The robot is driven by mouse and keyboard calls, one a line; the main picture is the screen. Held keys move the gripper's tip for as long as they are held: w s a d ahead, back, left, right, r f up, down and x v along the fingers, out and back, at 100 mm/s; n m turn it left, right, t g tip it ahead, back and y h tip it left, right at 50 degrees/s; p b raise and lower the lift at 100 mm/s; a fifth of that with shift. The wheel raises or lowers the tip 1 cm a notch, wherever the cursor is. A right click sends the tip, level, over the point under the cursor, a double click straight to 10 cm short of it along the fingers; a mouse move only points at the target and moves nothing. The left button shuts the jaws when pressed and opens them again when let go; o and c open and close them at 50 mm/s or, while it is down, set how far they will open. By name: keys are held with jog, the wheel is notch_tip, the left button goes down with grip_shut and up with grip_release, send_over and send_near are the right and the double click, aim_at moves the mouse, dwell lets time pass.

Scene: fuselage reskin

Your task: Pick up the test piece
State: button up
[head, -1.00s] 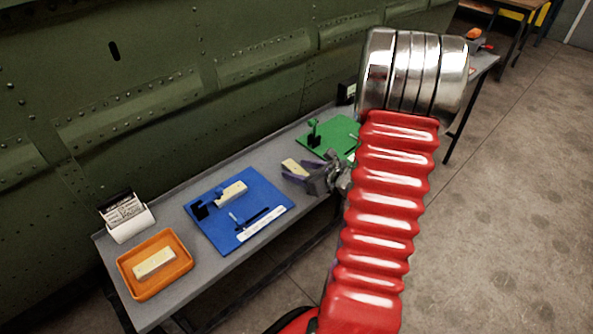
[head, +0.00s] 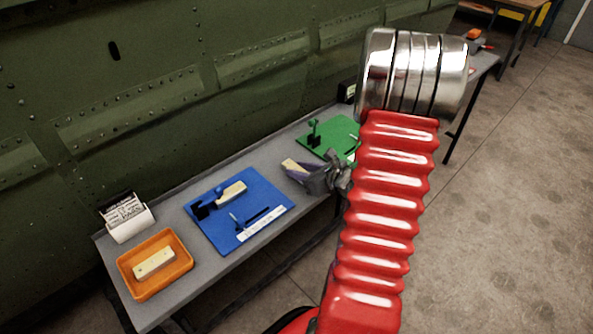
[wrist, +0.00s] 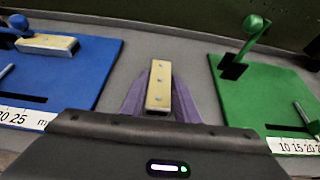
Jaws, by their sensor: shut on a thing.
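The test piece (wrist: 159,88) is a small pale yellow bar with dark holes along its top. In the wrist view it lies lengthwise between the purple fingers of my gripper (wrist: 160,97), which are shut on it. In the head view my gripper (head: 306,172) is at the bench between the blue and green boards, with the test piece (head: 294,166) showing at its tips. Part of the gripper is hidden behind my red arm. I cannot tell whether the piece touches the bench.
A blue board (head: 265,187) with a clamp and another pale bar (head: 233,192) is left of my gripper. A green fixture board (head: 340,128) is behind it. An orange tray (head: 184,267) holds a pale bar (head: 154,262). A green riveted fuselage wall (head: 200,90) runs behind the bench.

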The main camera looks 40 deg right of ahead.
jog(key=c, duration=0.3)
jog(key=shift+r, duration=0.1)
jog(key=shift+r, duration=4.9)
